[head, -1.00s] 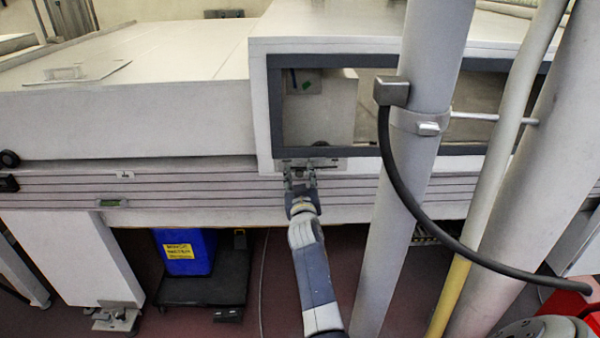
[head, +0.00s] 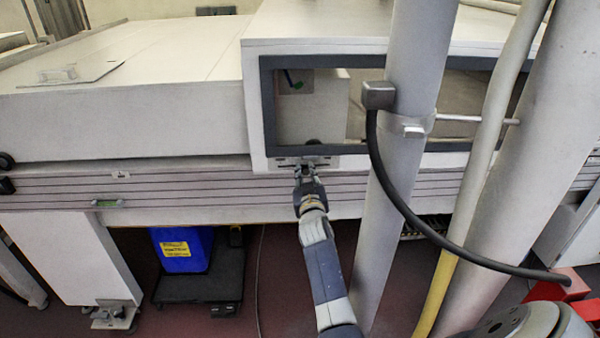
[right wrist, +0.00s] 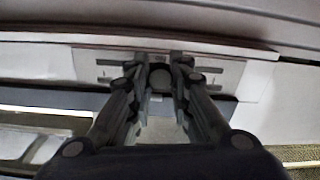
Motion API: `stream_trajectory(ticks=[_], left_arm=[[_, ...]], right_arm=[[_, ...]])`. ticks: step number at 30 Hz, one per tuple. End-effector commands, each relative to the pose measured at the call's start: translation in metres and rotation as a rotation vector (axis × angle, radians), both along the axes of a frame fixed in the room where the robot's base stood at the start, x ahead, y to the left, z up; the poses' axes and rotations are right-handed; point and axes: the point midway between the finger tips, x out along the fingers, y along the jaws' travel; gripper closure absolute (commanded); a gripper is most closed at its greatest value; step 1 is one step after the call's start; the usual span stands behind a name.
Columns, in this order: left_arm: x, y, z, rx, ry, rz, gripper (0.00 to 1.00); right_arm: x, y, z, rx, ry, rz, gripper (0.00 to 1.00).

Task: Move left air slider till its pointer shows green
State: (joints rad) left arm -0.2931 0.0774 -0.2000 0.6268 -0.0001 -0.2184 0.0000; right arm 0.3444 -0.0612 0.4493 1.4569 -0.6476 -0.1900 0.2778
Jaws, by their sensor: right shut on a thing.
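The left air slider plate (head: 290,163) is fixed under the left end of the window. In the right wrist view my right gripper (right wrist: 160,72) is shut on the knob, one finger on each side. My left gripper is not in view.
A thick grey post (head: 405,150) with a black cable (head: 400,205) stands close to the right of my right arm. A blue bin (head: 183,250) sits on a dark dolly below the tunnel. Floor shows between the dolly and the post.

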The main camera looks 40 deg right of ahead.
Motion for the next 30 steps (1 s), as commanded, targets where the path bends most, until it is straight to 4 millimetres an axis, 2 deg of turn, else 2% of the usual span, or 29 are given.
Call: stream_trajectory(ticks=[4,5,7,20,30], left_arm=[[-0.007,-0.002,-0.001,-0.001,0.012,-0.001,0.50],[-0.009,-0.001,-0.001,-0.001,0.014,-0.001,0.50],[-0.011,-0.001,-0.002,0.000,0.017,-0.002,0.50],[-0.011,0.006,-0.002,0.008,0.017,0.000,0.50],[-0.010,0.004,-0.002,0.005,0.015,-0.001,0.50]], right_arm=[[0.000,0.000,-0.001,0.002,0.000,-0.001,1.00],[0.000,0.000,-0.001,0.002,0.000,-0.001,0.74],[0.000,0.000,0.000,0.002,0.000,-0.001,0.60],[-0.004,0.003,-0.001,0.001,0.000,0.000,0.60],[-0.044,0.026,-0.002,0.003,0.001,0.000,0.60]])
